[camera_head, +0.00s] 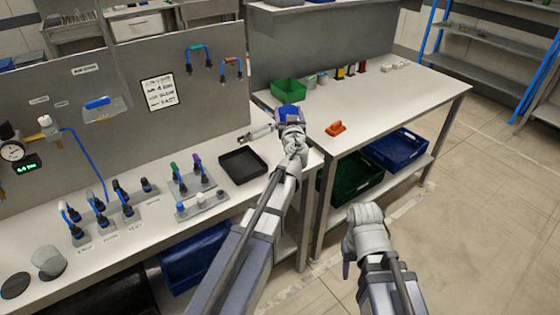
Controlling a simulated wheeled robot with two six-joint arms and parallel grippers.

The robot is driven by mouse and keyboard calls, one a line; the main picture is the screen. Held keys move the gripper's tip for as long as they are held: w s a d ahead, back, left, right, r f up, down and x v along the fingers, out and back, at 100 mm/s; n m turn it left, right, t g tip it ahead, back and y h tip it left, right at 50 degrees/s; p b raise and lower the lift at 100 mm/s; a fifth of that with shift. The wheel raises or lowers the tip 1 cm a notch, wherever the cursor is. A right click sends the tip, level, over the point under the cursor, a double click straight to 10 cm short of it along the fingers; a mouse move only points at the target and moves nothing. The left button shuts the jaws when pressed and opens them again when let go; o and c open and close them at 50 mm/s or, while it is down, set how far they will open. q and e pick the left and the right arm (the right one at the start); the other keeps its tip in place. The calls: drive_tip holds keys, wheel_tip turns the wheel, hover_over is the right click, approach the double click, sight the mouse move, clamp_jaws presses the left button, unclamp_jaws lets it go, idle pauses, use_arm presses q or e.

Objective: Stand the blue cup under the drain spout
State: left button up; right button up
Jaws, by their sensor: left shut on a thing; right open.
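My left gripper (291,124) is over the right bench near its left end, shut on a small blue thing, apparently the blue cup (288,111). The gripper hides part of it, and I cannot tell whether it touches the bench. My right gripper (352,268) is open and empty, low over the floor in front of the benches. I cannot make out the drain spout for certain.
A black tray (243,178) and several connector stands (122,197) are on the left bench. A green bin (288,88) and an orange item (336,128) are on the right bench (400,95). Its right half is mostly clear. Crates (395,148) stand on the shelf below.

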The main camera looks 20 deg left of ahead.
use_arm(q)
drive_tip(key=shift+y, duration=0.4)
drive_tip(key=f+b, duration=0.1)
drive_tip(key=f, duration=0.1)
drive_tip(key=a+f+b, duration=0.1)
drive_tip(key=f, duration=0.1)
drive_tip(key=f+b, duration=0.1)
drive_tip(key=b, duration=0.1)
drive_tip(key=shift+a+f, duration=0.25)
drive_tip(key=shift+f, duration=0.15)
use_arm(e)
wheel_tip(320, 180, down, 6)
drive_tip(key=shift+w+r, duration=0.1)
use_arm(q)
wheel_tip(320, 180, down, 10)
drive_tip(key=b, duration=1)
drive_tip(key=shift+r, duration=0.1)
use_arm(e)
wheel_tip(320, 180, down, 10)
drive_tip(key=shift+r, duration=0.1)
use_arm(q)
drive_tip(key=o, duration=0.9)
drive_tip(key=shift+f, duration=0.2)
drive_tip(key=shift+c, duration=0.2)
drive_tip(key=o, duration=0.4)
drive_tip(key=shift+c, duration=0.2)
